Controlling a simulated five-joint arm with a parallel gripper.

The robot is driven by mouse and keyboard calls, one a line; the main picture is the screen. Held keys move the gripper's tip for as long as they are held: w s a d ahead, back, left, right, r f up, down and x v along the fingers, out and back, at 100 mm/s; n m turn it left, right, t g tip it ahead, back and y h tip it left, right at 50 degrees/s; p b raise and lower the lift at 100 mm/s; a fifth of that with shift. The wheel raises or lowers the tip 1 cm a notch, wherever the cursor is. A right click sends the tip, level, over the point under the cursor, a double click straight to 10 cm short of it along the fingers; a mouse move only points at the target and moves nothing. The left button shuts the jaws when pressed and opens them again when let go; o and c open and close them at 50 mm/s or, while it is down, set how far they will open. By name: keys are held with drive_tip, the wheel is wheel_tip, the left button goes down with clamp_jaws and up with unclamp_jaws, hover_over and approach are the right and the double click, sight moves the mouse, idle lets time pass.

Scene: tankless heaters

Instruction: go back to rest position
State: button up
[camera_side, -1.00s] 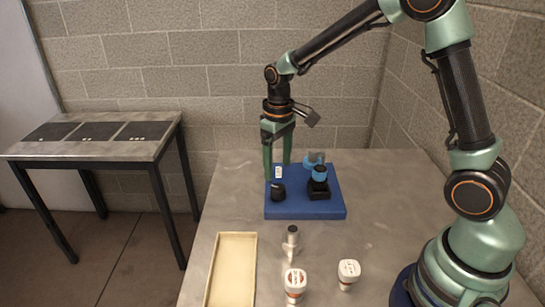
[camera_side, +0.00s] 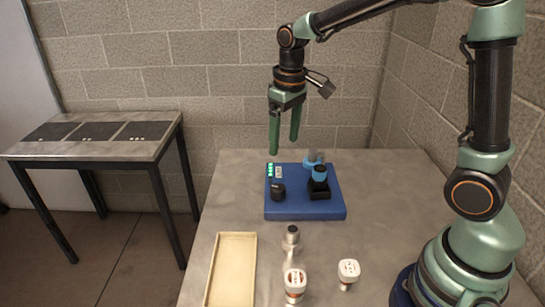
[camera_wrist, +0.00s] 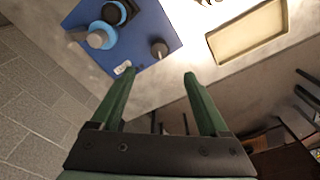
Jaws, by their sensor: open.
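My gripper (camera_side: 284,147) hangs above the back left part of the blue board in the side view, its two green fingers pointing down. It is open and empty, and the fingers look clear of the board. In the wrist view the two fingers (camera_wrist: 161,72) are spread apart with nothing between them. The blue board (camera_side: 310,208) carries a black knob (camera_side: 278,191), a black fitting with a blue top (camera_side: 319,183) and a grey and blue part (camera_side: 313,158). Green lights (camera_side: 270,170) show at its back left, beside a small white label (camera_side: 278,172).
An empty cream tray (camera_side: 233,270) lies at the front left of the grey table. A metal fitting (camera_side: 291,240) and two white-topped pieces (camera_side: 295,283) (camera_side: 348,270) stand to its right. A separate side table (camera_side: 93,151) with dark panels stands at the left.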

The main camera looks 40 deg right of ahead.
drive_tip(key=s+r+m+t, duration=0.1)
drive_tip(key=s+r+t, duration=0.3)
drive_tip(key=s, duration=0.8)
drive_tip(key=shift+r+t, duration=0.4)
drive_tip(key=shift+r, duration=0.4)
idle(0.7)
